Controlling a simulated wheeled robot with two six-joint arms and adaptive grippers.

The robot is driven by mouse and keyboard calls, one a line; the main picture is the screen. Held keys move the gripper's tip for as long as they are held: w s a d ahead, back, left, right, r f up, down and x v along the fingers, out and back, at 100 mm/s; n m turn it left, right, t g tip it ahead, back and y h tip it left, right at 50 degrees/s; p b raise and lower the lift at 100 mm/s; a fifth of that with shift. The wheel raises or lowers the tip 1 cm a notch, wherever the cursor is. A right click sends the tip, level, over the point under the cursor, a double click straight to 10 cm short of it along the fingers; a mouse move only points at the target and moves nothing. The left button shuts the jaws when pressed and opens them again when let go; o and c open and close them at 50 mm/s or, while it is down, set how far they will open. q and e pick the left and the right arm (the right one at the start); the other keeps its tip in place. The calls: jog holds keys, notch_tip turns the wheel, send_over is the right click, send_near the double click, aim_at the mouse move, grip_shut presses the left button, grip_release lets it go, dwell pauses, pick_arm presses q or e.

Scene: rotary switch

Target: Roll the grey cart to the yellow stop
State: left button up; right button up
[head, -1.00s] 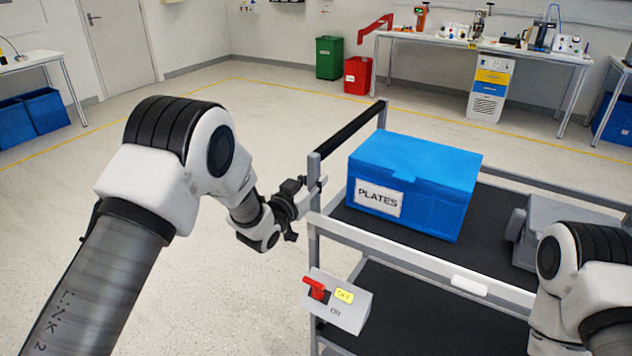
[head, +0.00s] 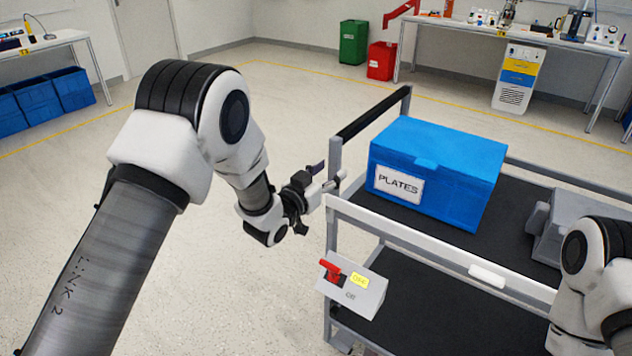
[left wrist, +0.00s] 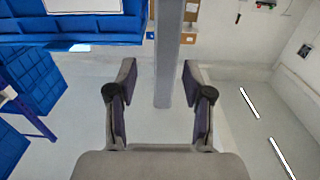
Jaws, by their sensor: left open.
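The grey cart (head: 420,241) stands at the right of the head view, with black shelves and a black handle bar (head: 372,115) across its left end. My left gripper (head: 334,184) is at the cart's near left corner post. In the left wrist view my left gripper (left wrist: 157,76) is open, and a grey upright post (left wrist: 167,60) shows between its fingers. I cannot tell whether the fingers touch it. My right arm shows at the lower right, with its gripper out of view. I cannot make out a yellow stop.
A blue PLATES box (head: 435,170) and a grey device (head: 575,225) sit on the cart's top shelf. A switch box (head: 365,297) with a red lever hangs on its near side. A yellow line (head: 300,70) crosses the floor. The floor left of the cart is clear.

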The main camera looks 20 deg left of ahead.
pick_arm(q)
jog(key=v, duration=0.8)
jog(key=shift+s, duration=0.1)
jog(key=s+a+f+n+g+y+p, duration=0.1)
jog(key=s+f+g+y+p, duration=0.15)
jog(key=s+f, duration=0.6)
jog(key=s+a+f+n+g+y+p, duration=0.15)
jog(key=s+f+g, duration=0.3)
jog(key=f, duration=0.65)
jog(key=s+a+f+g, duration=0.1)
jog(key=s+f+g, duration=0.1)
jog(key=s, duration=0.6)
jog(key=s+a+f+n+g+y, duration=0.1)
jog(key=s+a+f+g, duration=0.1)
jog(key=s, duration=0.6)
jog(key=s+a+f+n+g+y+p, duration=0.1)
jog(key=s+f+g, duration=0.3)
jog(key=s, duration=0.5)
jog(key=shift+a+f+g, duration=0.15)
jog(key=shift+a+g, duration=0.2)
jog(key=shift+g, duration=0.65)
